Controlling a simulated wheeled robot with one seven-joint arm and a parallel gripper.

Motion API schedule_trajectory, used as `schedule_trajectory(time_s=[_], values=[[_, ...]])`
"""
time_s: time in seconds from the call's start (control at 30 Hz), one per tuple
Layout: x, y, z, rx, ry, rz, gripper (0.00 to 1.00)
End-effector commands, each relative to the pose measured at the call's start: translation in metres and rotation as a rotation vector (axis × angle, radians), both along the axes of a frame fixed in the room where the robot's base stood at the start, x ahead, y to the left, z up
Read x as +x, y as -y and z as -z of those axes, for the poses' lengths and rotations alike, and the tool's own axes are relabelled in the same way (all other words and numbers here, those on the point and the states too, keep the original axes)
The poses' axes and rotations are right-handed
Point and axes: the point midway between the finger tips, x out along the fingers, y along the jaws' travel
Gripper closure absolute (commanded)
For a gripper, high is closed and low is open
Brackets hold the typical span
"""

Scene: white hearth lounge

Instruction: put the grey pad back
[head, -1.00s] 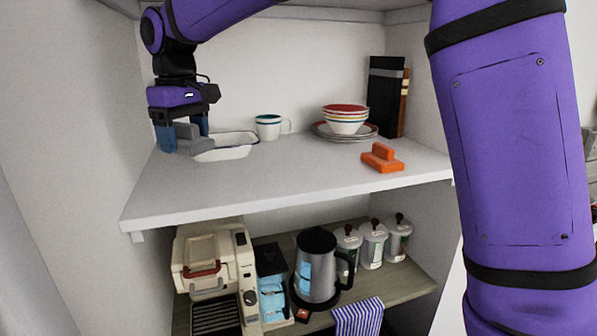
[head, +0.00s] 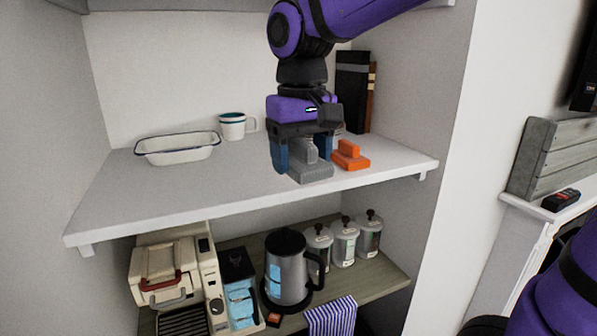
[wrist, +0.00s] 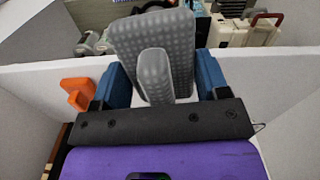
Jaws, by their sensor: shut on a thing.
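The grey pad (head: 311,172) has a flat base with a raised handle. The orange pad (head: 350,156), of the same shape, rests on the shelf and also shows in the wrist view (wrist: 77,92).
The white shelf (head: 215,190) holds a white blue-rimmed dish (head: 178,150), a mug (head: 232,127) and dark books (head: 352,95). My arm hides the bowls. Its front left is clear. Below stand a coffee machine (head: 165,270), a kettle (head: 288,270) and canisters (head: 343,245).

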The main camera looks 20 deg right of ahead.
Motion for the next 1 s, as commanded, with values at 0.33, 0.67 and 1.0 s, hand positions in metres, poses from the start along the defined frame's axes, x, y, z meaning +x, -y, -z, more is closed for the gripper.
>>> schedule_trajectory(time_s=[0.33, 0.67, 1.0], values=[[-0.026, 0.023, 0.013, 0.008, -0.002, 0.098, 0.58], [0.037, 0.025, 0.019, 0.007, -0.004, 0.098, 0.58], [0.105, 0.029, 0.025, 0.007, -0.002, 0.098, 0.58]])
